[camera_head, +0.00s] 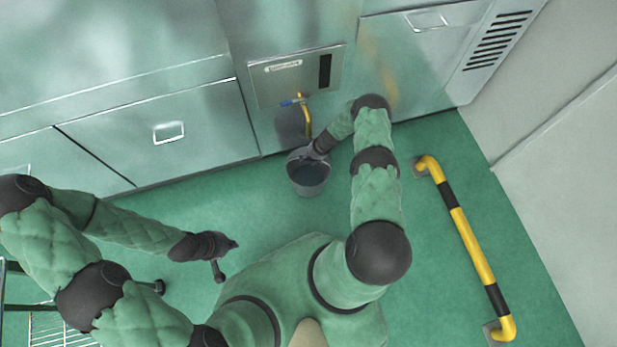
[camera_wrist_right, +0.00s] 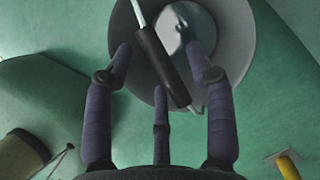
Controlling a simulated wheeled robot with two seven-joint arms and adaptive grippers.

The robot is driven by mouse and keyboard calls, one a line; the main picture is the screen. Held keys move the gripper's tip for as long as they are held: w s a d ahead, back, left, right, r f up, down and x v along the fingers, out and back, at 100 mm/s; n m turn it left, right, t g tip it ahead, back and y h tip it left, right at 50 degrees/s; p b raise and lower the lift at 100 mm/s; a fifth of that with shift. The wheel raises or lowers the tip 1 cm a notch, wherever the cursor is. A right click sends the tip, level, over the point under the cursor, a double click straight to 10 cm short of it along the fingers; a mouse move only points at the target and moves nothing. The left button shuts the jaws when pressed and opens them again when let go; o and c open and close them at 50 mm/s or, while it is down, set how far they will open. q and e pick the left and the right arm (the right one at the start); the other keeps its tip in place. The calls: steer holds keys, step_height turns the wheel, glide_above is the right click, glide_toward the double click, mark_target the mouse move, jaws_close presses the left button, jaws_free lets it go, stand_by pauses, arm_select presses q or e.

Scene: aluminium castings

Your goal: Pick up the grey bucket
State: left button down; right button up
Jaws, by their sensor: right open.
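The grey bucket (camera_head: 309,186) stands on the green floor in front of the metal cabinets, below a tap, with dark contents inside. My right gripper (camera_head: 313,151) is at its far rim. In the right wrist view the bucket (camera_wrist_right: 242,45) fills the upper middle, and its wire handle with a dark grip (camera_wrist_right: 160,62) crosses between the spread fingers of my right gripper (camera_wrist_right: 161,58). The gripper is open; whether a finger touches the grip cannot be told. My left gripper (camera_head: 230,259) is open and empty, over the floor at left.
A tap with a yellow pipe (camera_head: 306,115) and blue lever is on the cabinet just behind the bucket. A yellow and black rail (camera_head: 467,233) stands at right. A wire rack (camera_head: 57,331) is at lower left. Floor left of the bucket is clear.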

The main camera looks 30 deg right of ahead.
jaws_close()
steer(key=shift+w+d+r, duration=0.1)
steer(key=shift+w+r, duration=0.05)
steer(key=shift+r, duration=0.1)
